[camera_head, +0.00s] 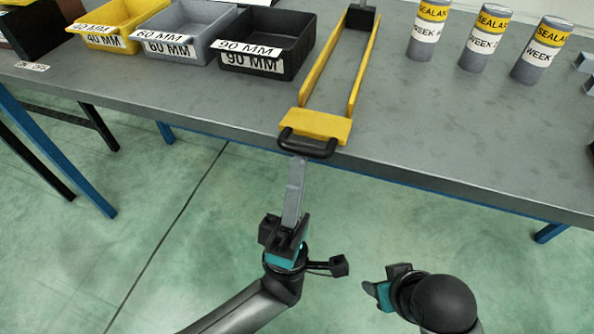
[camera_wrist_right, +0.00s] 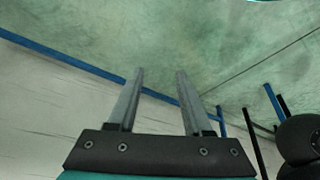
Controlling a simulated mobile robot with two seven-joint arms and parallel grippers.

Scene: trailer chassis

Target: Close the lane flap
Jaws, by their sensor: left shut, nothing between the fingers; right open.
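The lane flap (camera_head: 318,124) is a yellow plate at the near end of a yellow-railed lane (camera_head: 357,68) on the grey bench. It appears to lie nearly flat at the bench's front edge. A black handle (camera_head: 306,144) is fixed to its near side. My left gripper (camera_head: 297,163) is shut and empty, its fingertips just in front of the handle; I cannot tell whether they touch it. My right gripper (camera_wrist_right: 160,75) is open and empty in the right wrist view, over the floor.
Yellow, grey and black bins (camera_head: 265,45) marked 40, 60 and 90 MM stand left of the lane. Three labelled sealant cylinders (camera_head: 484,40) stand to its right. The bench top (camera_head: 420,120) between is clear. Blue bench legs (camera_head: 60,155) reach the green floor.

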